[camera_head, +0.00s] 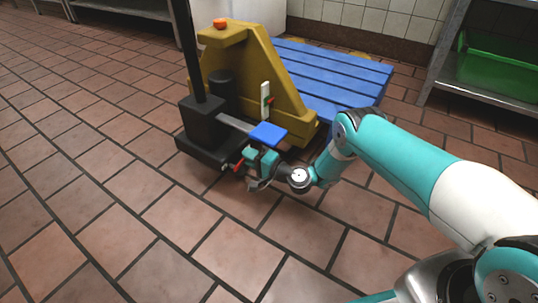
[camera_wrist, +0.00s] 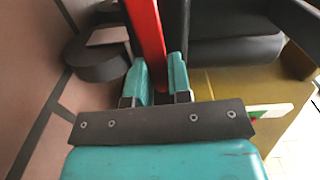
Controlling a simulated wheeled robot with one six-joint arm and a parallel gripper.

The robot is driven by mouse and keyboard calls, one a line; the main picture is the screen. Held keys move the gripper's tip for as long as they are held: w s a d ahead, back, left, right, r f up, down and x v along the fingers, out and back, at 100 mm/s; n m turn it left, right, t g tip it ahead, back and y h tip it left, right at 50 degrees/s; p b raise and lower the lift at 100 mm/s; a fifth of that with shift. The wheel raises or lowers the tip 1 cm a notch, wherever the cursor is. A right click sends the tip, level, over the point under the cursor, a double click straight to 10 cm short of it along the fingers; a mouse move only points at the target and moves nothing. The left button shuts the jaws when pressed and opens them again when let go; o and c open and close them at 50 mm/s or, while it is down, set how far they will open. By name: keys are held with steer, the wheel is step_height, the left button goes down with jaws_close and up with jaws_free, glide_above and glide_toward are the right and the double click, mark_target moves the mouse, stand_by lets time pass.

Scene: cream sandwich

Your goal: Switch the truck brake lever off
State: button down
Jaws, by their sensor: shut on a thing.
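The yellow pallet truck (camera_head: 230,65) stands at the upper middle of the head view, with a black base and an upright black mast. Its red brake lever (camera_head: 238,166) shows as a small red piece low at the front of the base. In the wrist view the red lever (camera_wrist: 146,35) runs down from the top edge to between my teal fingers. My gripper (camera_wrist: 160,75) is shut on the lever; the gripped end is partly hidden by the fingers. In the head view my gripper (camera_head: 246,165) is low beside the truck's base.
A blue pedal (camera_head: 268,134) sticks out just above my gripper. A white strip with green and red marks (camera_head: 265,100) is on the truck's side. A blue slatted pallet (camera_head: 335,75) lies behind. A metal shelf with a green crate (camera_head: 500,65) stands right. The tiled floor at the left is clear.

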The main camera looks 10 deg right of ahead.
steer(key=shift+f+m, duration=0.3)
steer(key=shift+m, duration=0.3)
steer(key=c, duration=1)
jaws_free()
steer(key=shift+c, duration=0.2)
steer(key=p+v, duration=1.7)
steer(key=p, duration=0.1)
steer(key=shift+s+p, duration=0.2)
steer(key=shift+p, duration=0.1)
steer(key=shift+d+r, duration=0.1)
